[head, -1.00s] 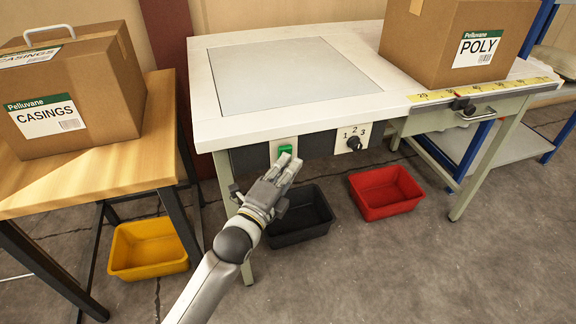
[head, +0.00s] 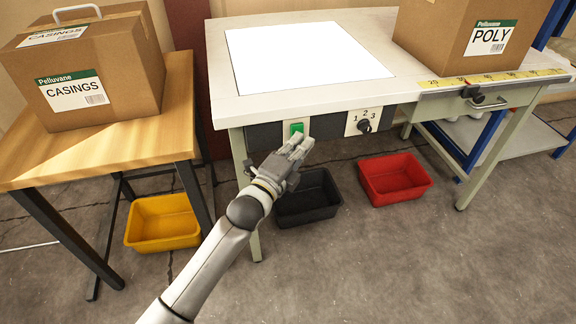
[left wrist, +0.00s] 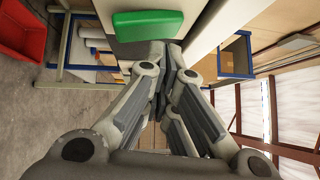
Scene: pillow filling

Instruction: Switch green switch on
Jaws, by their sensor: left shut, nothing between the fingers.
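The green switch (head: 296,128) sits on a pale plate on the dark front panel of the white table (head: 300,100). In the left wrist view the green switch (left wrist: 147,24) is large, just beyond my fingertips. My left gripper (head: 301,143) is shut and empty, its fingertips just below and in front of the switch in the head view. I cannot tell whether they touch it. The square panel (head: 305,55) in the tabletop is lit bright white. My right gripper is not in view.
A black knob (head: 364,126) with marks 1, 2, 3 is right of the switch. Black (head: 308,212), red (head: 395,193) and yellow bins (head: 163,238) stand on the floor. A CASINGS box (head: 95,108) is on the wooden table; a POLY box (head: 450,50) is on the white one.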

